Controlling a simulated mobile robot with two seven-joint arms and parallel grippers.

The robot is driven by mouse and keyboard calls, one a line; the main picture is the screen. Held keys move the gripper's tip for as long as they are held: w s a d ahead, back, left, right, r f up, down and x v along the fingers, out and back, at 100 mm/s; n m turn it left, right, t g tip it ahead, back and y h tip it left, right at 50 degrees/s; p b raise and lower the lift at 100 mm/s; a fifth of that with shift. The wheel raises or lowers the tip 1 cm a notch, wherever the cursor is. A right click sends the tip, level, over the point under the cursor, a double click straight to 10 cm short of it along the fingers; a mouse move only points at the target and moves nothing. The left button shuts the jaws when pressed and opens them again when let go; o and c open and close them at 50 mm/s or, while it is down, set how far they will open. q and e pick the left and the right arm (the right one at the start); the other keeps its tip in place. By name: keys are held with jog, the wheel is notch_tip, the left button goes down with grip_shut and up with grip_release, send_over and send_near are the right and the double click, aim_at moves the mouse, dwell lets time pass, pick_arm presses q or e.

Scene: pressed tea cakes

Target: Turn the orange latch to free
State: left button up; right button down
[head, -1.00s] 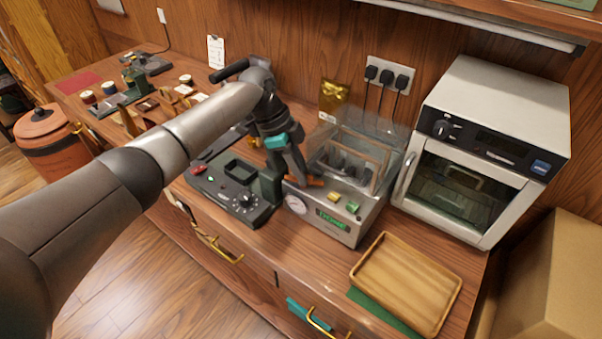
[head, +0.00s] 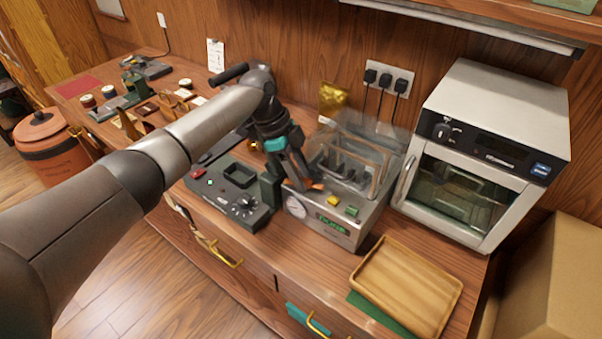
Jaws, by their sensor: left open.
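The orange latch (head: 317,185) is a small piece at the front top edge of a silver machine (head: 330,230) with a clear lid. My left gripper (head: 305,186) points down at the front left of this machine, with its fingertips right beside the latch. Its jaws are open, and they partly hide the latch. I cannot tell whether the fingers touch it. The clear lid (head: 365,130) stands raised at the back over a wire-like frame. My right gripper is not in view.
A dark control box (head: 228,195) stands close on the left of the machine. A white oven (head: 480,150) stands to the right. A wooden tray (head: 408,285) lies in front on the counter. A gold packet (head: 334,99) is behind the machine.

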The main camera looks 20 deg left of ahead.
pick_arm(q)
jog(key=v, duration=0.7)
jog(key=shift+r, duration=0.3)
jog(key=shift+a, duration=0.1)
